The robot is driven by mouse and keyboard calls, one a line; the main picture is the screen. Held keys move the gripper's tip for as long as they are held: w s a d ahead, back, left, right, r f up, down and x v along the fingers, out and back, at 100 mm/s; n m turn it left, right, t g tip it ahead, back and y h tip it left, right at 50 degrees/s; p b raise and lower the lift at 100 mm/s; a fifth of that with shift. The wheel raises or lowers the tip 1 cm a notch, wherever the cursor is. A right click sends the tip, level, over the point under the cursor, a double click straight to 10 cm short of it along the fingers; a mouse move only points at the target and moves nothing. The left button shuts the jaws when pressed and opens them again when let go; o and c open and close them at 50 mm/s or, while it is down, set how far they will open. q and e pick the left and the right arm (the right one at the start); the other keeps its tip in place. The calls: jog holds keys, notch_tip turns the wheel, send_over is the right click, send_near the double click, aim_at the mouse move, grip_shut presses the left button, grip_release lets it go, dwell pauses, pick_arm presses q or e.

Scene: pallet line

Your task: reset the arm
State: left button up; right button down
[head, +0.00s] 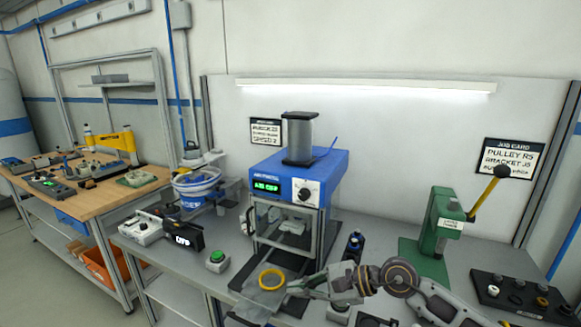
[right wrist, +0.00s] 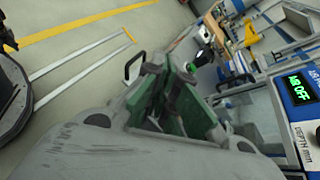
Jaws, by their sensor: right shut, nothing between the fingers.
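My right arm comes in from the lower right in the head view. Its gripper (head: 292,289) is shut and empty, low over the front of the grey bench, just right of a yellow ring (head: 271,279). I cannot tell whether it touches anything. In the right wrist view the gripper (right wrist: 172,70) shows its green-padded fingers together, tilted in the picture, with floor and bench behind. My left arm and gripper are not in view.
A blue press (head: 298,176) with a lit display and guarded front stands behind the gripper. A green lever press (head: 431,237) and a black rack of parts (head: 523,297) stand right. A green button box (head: 217,261) and blue bowl feeder (head: 197,184) stand left.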

jog(key=a+r+m+t+y, duration=0.3)
jog(key=r+m+y, duration=0.2)
jog(key=r+m, duration=0.25)
jog(key=w+d+r+m+t+h, duration=0.25)
jog(key=d+r+m+t, duration=0.25)
jog(key=m+t, duration=0.65)
jog(key=w+d+f+m+t+h, duration=0.1)
jog(key=w+d+f+m+h, duration=0.15)
jog(key=d+m+h, duration=0.5)
jog(key=w+d+f+m+t+h, duration=0.1)
jog(key=d+f+m+t+h, duration=0.2)
jog(key=m, duration=0.7)
jog(key=s+d+f+m+g+h, duration=0.3)
jog(key=d+f+m+g+h, duration=0.25)
jog(key=f+m, duration=0.4)
jog(key=s+d+f+m+g, duration=0.2)
jog(key=s+f+m+g, duration=0.9)
jog(key=s+f, duration=1)
notch_tip(320, 180, down, 31)
jog(key=s+n+g, duration=0.2)
jog(key=g, duration=0.1)
jog(key=s+d+f, duration=0.3)
jog(key=s+f, duration=0.7)
jog(key=s, duration=0.1)
jog(key=s+d+f+g, duration=0.1)
jog(key=s+d+f, duration=0.2)
jog(key=s+f, duration=0.7)
jog(key=shift+s+f+n, duration=0.15)
jog(key=shift+s+n, duration=0.15)
jog(key=shift+s, duration=0.45)
